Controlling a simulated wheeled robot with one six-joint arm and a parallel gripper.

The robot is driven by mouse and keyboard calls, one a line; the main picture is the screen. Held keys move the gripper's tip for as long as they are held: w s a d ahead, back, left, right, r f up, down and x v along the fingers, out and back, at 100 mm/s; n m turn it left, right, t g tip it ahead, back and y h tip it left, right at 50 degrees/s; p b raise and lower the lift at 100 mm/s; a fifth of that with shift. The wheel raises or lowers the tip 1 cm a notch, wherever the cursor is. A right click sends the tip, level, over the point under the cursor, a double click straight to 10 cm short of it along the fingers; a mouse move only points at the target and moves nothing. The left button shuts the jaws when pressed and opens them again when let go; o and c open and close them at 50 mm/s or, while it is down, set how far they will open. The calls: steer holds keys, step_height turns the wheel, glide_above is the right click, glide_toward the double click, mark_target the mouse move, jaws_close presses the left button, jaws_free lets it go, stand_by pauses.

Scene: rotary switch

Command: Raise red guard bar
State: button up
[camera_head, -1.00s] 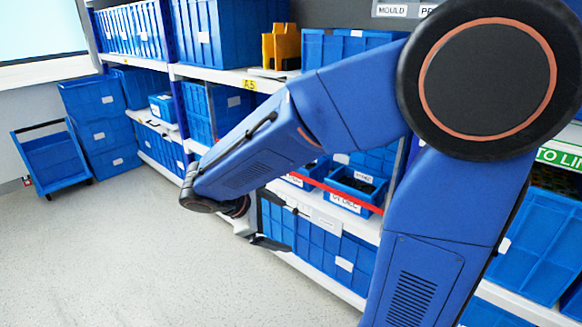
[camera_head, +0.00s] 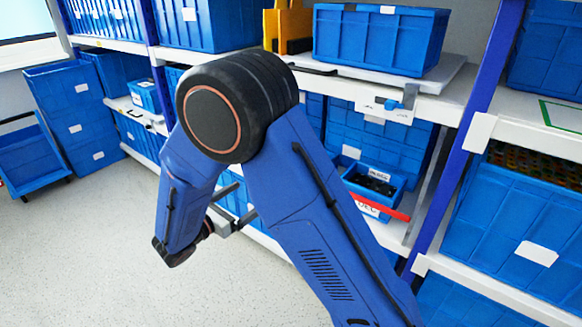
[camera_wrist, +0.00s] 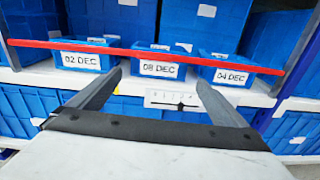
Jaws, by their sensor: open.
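The red guard bar (camera_wrist: 143,52) runs almost level across the whole wrist view, in front of a shelf of small blue bins. Its ends meet grey uprights at both sides. In the head view only its right part (camera_head: 385,206) shows; my arm hides the rest. My gripper (camera_wrist: 160,78) is open and empty. Its two fingers point toward the shelf, with their tips just below the bar in the picture. I see no contact with the bar. In the head view the gripper (camera_head: 237,204) is partly hidden behind my arm.
Behind the bar are small blue bins labelled 02 DEC (camera_wrist: 80,60), 08 DEC (camera_wrist: 158,69) and 04 DEC (camera_wrist: 232,76). A label strip (camera_wrist: 178,101) is on the shelf edge. A blue trolley (camera_head: 34,152) stands at far left. The floor (camera_head: 80,250) is clear.

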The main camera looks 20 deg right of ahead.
steer(key=w+x, duration=0.1)
steer(key=x, duration=1.6)
steer(key=shift+w+a+t, duration=0.25)
steer(key=shift+t, duration=0.05)
steer(key=c, duration=1.5)
step_height(320, 180, up, 21)
steer(key=shift+f, duration=0.2)
steer(key=o, duration=1.5)
steer(key=v, duration=1.7)
steer(key=shift+a, duration=0.2)
